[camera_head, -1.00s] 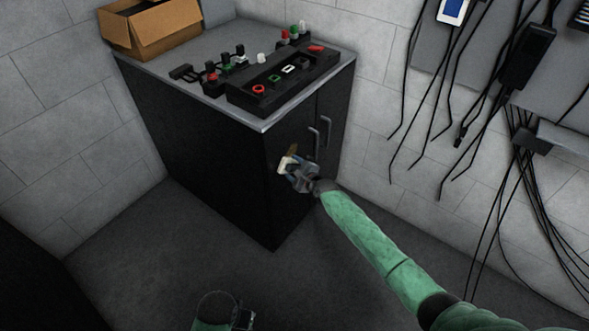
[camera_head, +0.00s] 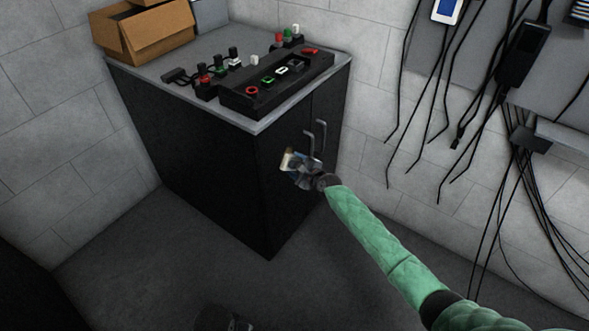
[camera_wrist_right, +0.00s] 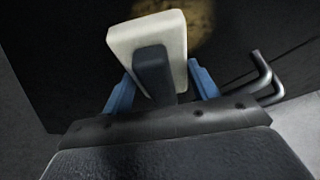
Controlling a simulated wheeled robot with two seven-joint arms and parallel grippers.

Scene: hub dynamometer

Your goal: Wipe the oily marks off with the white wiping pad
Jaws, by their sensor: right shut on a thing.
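The white wiping pad (camera_wrist_right: 150,38) has a dark grip block on its back and shows as a small pale piece in the head view (camera_head: 287,159). My right gripper (camera_head: 298,166) is shut on the block, with a blue finger on each side in the wrist view (camera_wrist_right: 160,88). The pad is in front of the black cabinet door; I cannot tell whether it touches. A yellow-brown oily mark (camera_wrist_right: 197,22) shows on the door behind the pad, which hides part of it.
The black cabinet (camera_head: 210,165) has two bar handles (camera_head: 316,137) close to the right gripper. A control panel (camera_head: 275,88) and a cardboard box (camera_head: 150,35) sit on its top. Cables (camera_head: 490,200) hang on the right wall.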

